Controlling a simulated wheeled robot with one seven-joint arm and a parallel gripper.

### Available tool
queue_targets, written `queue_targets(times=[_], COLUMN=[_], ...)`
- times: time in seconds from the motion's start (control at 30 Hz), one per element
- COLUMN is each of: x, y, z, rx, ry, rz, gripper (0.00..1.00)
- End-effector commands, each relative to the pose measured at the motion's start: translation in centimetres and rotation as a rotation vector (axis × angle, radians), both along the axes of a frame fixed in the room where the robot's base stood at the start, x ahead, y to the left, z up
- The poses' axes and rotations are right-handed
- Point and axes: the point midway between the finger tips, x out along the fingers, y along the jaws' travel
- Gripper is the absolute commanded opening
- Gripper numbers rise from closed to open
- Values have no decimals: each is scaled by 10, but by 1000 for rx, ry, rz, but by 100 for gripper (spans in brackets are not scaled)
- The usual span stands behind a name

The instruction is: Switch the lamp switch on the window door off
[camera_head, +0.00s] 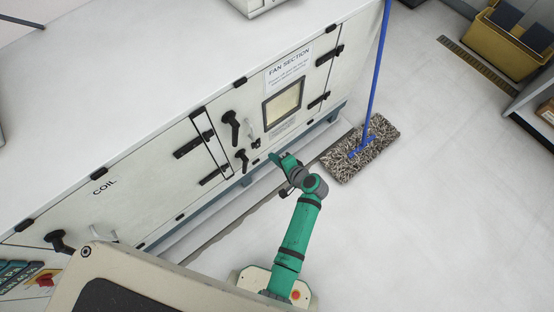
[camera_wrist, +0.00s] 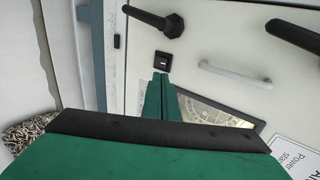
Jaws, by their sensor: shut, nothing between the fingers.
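The lamp switch (camera_wrist: 165,58) is a small black square on the pale window door, near one end of a white bar handle (camera_wrist: 235,75). It also shows as a small dark spot in the head view (camera_head: 256,143). The door's window (camera_head: 284,105) is above it there, and part of the window (camera_wrist: 215,114) shows beside my fingers in the wrist view. My green gripper (camera_wrist: 161,76) is shut and empty, its fingertips just short of the switch in the picture. I cannot tell whether they touch. The switch's on or off position is too small to read.
Two black door handles (camera_wrist: 153,18) (camera_wrist: 296,36) stick out near the switch. A mop (camera_head: 362,147) with a blue pole stands on the floor to the right of the cabinet. A yellow bin (camera_head: 510,40) is at the far right.

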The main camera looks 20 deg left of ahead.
Motion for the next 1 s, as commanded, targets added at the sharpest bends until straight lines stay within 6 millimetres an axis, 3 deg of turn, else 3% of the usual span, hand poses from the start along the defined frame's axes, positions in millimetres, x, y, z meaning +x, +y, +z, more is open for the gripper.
queue_targets(times=[0.3, 0.7, 0.83, 1.0], x=[-11, -17, -34, -80], y=[-17, -10, -20, -46], z=[17, 15, 4, -12], rx=[-1, -11, -65, -217], ry=[2, 0, -22, -96], rz=[-3, 6, -29, -110], gripper=[0, 0, 0, 0])
